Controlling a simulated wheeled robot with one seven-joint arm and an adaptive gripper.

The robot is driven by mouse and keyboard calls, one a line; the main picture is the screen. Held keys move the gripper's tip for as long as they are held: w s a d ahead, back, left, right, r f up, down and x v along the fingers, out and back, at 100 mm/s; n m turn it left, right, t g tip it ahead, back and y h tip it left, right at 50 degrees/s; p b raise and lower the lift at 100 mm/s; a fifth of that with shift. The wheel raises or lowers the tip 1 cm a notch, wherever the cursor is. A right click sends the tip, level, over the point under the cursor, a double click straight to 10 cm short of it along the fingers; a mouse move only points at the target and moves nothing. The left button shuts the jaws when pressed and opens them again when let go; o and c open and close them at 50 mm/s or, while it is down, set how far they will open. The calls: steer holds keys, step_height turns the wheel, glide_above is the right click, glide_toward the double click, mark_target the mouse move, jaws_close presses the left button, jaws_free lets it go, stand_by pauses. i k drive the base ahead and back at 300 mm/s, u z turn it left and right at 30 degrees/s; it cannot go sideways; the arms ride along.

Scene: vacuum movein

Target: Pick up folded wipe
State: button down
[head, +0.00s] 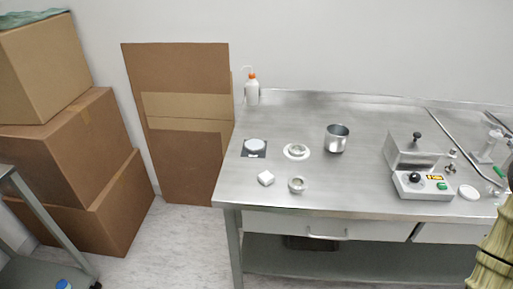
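A small white folded wipe (266,178) lies on the steel bench (340,195) near its front left corner. It looks like a small, thick white block, and nothing covers it. My gripper is not in view, so I cannot see whether it is open or shut.
Near the wipe are a small round dish (297,185), a dark square with a round white top (254,147), a white ring-shaped piece (297,151) and a metal cup (337,138). A bottle (252,90) stands behind; a control device (420,170) stands right. Cardboard boxes (75,145) fill the left.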

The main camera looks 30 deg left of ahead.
mark_target(265, 177)
steer(key=z, duration=0.65)
steer(key=k, duration=1.2)
steer(key=u, duration=1.3)
steer(key=i, duration=0.5)
steer(key=u, duration=0.1)
